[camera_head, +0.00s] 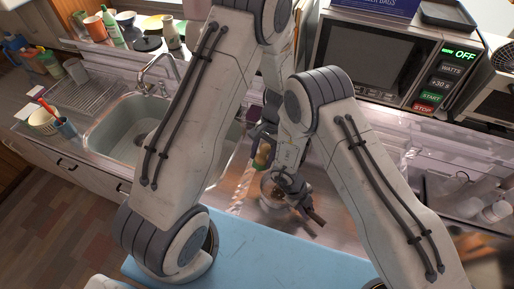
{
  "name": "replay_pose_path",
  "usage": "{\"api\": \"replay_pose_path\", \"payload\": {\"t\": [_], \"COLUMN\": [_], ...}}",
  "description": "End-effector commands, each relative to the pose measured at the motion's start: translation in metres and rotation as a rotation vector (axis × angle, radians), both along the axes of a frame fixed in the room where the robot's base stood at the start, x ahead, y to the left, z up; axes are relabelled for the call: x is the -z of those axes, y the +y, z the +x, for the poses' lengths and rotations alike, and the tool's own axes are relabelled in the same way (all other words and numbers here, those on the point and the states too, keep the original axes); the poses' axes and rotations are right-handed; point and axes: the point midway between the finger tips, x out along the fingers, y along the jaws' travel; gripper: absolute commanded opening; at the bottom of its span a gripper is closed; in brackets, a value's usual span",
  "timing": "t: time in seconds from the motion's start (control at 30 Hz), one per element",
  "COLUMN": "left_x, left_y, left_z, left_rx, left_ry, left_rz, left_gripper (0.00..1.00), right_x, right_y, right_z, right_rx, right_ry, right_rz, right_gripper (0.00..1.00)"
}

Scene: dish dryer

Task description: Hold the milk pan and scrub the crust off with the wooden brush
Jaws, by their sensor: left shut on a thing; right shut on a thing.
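The milk pan (268,194) is a small metal pan above the steel counter, right of the sink, with a brownish inside. My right gripper (291,187) is at the pan's right side and shut on it; dark parts reach down and right from there, and I cannot tell handle from fingers. The wooden brush (261,158) shows as a tan piece just above the pan's rim. My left gripper (265,137) is shut on it, partly hidden by my arms. I cannot tell whether the brush touches the pan, and the crust is too small to make out clearly.
The sink (128,130) with its faucet (158,72) is on the left, beside a drying rack (88,95). A striped cup (42,122) stands at the counter's left. A microwave (375,62) stands at the back right. A blue mat (270,250) lies in front.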

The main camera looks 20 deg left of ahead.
Motion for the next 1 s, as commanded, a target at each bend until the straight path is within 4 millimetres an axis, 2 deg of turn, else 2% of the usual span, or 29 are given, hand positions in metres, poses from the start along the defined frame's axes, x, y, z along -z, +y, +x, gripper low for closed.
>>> {"api": "replay_pose_path", "payload": {"t": [0.03, 0.17, 0.4, 0.57, 0.77, 1.0], "left_x": [0.014, 0.042, 0.058, 0.066, 0.074, 0.097], "left_y": [-0.003, -0.009, -0.042, -0.057, -0.062, -0.062], "left_z": [0.003, 0.011, 0.006, 0.003, 0.002, 0.001], "left_rx": [0.019, 0.070, -0.176, -0.291, -0.335, -0.334], "left_ry": [0.016, 0.047, 0.067, 0.070, 0.071, 0.071], "left_rz": [-0.023, -0.080, -0.165, -0.205, -0.221, -0.220], "left_gripper": [0.04, 0.04, 0.04, 0.04, 0.04, 0.04], "right_x": [0.000, 0.000, 0.000, 0.000, 0.000, 0.000], "right_y": [0.000, 0.000, 0.000, 0.000, 0.000, 0.000], "right_z": [0.000, 0.000, 0.000, 0.000, 0.000, 0.000], "right_rx": [0.000, 0.000, 0.000, 0.001, 0.000, 0.000], "right_ry": [0.000, 0.000, 0.000, -0.001, 0.000, 0.000], "right_rz": [0.001, 0.001, 0.001, 0.001, 0.001, 0.001], "right_gripper": [0.00, 0.00, 0.00, 0.00, 0.00, 0.00]}}
